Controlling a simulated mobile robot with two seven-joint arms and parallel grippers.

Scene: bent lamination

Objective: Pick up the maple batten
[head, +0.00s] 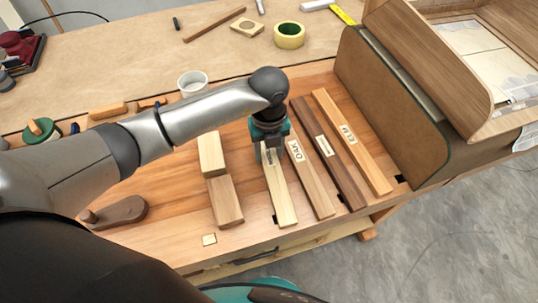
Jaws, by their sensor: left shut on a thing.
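My left gripper (268,158) points down over the far part of the palest batten (281,200) and is shut on it. This batten lies on the wooden bench, or so close above it that I cannot tell a gap. Its label is mostly hidden by the gripper, so I cannot read it; its pale wood fits maple. To its right lie a batten marked OAK (313,184), a dark brown batten (336,165) with a small label I cannot read, and a batten marked ELM (358,150). My right gripper is out of view.
Two wooden blocks (225,202) lie just left of the pale batten. A curved panel form (390,110) stands to the right of the battens. A white cup (193,83) and a tape roll (289,35) are behind. The bench's front edge is close.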

